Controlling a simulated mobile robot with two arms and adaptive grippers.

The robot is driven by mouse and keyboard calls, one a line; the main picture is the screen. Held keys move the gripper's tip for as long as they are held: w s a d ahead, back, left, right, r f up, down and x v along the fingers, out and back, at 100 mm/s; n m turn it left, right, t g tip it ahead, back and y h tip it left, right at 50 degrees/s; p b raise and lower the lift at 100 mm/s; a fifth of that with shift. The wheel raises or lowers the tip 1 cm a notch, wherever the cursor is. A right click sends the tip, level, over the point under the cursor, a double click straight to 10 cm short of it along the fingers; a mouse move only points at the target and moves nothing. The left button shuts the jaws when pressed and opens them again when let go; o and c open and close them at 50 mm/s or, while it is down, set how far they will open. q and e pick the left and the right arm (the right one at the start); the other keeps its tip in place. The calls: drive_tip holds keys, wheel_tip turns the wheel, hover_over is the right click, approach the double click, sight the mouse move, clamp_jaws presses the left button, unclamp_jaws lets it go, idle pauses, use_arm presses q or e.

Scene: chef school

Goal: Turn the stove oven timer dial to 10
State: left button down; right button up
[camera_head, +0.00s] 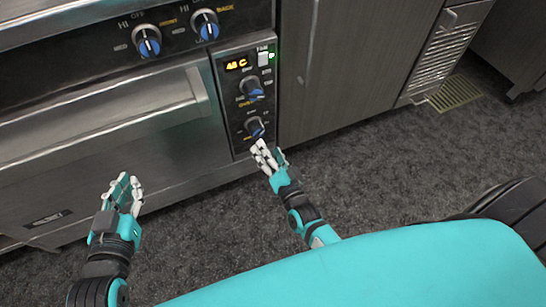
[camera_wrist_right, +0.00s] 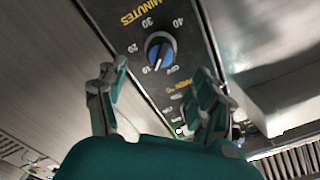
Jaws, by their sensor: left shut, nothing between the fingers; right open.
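The timer dial (camera_head: 255,127) is the lower knob on the oven's control panel, black with a blue face. In the right wrist view the timer dial (camera_wrist_right: 160,50) shows close up, beside the printed word MINUTES. Its white mark points toward the bottom of the picture, near the 10 and OFF labels; its exact setting is hard to tell. My right gripper (camera_head: 264,156) is open just below the dial. In its wrist view the fingers stand apart on either side of the dial, not visibly touching it. My left gripper (camera_head: 124,190) is shut and empty in front of the oven door.
Another knob (camera_head: 251,88) and an orange display (camera_head: 237,64) sit above the timer dial. Two stove knobs (camera_head: 148,41) (camera_head: 205,25) are higher up. The oven door handle (camera_head: 100,110) runs across the left. Carpeted floor (camera_head: 390,160) is clear at right.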

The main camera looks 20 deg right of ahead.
drive_tip(key=s, duration=0.2)
drive_tip(key=shift+s, duration=0.35)
drive_tip(key=n, duration=0.8)
approach(260, 135)
drive_tip(key=w+b, duration=0.2)
drive_tip(key=w, duration=0.2)
drive_tip(key=shift+w+a, duration=0.15)
drive_tip(key=shift+w, duration=0.05)
drive_tip(key=w+b, duration=0.2)
drive_tip(key=w, duration=0.4)
drive_tip(key=shift+w+a, duration=0.1)
drive_tip(key=shift+w, duration=0.15)
use_arm(q)
drive_tip(key=s+r+t+h, duration=0.1)
drive_tip(key=r+t, duration=0.4)
drive_tip(key=r, duration=0.3)
drive_tip(key=s+d+r+t+h, duration=0.1)
drive_tip(key=s+r+t+h, duration=0.1)
drive_tip(key=r+t, duration=0.4)
drive_tip(key=shift+d+r+h, duration=0.3)
drive_tip(key=shift+r, duration=0.6)
use_arm(e)
drive_tip(key=shift+w, duration=0.25)
